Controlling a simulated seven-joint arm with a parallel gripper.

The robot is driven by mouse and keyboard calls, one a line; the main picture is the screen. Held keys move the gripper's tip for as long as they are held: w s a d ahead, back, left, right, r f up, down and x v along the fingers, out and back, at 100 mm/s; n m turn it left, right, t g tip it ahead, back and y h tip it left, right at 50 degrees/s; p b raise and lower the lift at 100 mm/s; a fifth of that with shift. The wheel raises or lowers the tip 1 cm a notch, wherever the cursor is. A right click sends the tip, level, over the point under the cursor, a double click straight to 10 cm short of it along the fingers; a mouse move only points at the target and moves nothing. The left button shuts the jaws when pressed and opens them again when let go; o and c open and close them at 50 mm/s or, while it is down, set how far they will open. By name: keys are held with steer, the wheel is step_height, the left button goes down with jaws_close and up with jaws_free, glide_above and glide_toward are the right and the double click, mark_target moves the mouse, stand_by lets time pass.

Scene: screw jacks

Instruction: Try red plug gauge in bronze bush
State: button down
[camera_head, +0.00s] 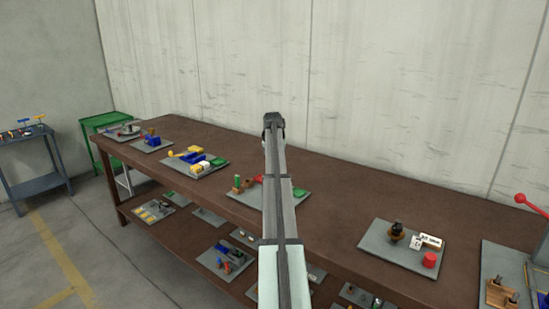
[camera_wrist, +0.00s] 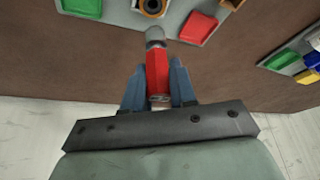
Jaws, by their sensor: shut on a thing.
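The red plug gauge (camera_wrist: 157,68) is between the two fingers of my gripper (camera_wrist: 158,85) in the wrist view. My gripper is shut on its red handle. The gauge's grey rounded end (camera_wrist: 155,37) points out past the fingertips. The bronze bush (camera_wrist: 152,7) is a ring with a dark hole at the top edge of the wrist view, on a grey board (camera_wrist: 124,12). The gauge is apart from it in the picture; its height above the board is hard to tell. In the head view my gripper (camera_head: 272,118) is seen from behind, and the gauge and bush are hidden.
The same board holds a red tray (camera_wrist: 198,27), a green tray (camera_wrist: 60,46) and a red part (camera_wrist: 82,7). Another board with blue and yellow parts (camera_head: 198,163) lies to its left in the head view. The brown bench (camera_head: 340,205) is clear between boards.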

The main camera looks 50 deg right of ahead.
steer(key=shift+f, duration=0.1)
steer(key=shift+f, duration=2.4)
steer(key=shift+f, duration=0.85)
stand_by(0.7)
steer(key=shift+r, duration=0.65)
steer(key=shift+f, duration=0.8)
stand_by(2.1)
steer(key=shift+r, duration=0.15)
steer(key=shift+r, duration=0.6)
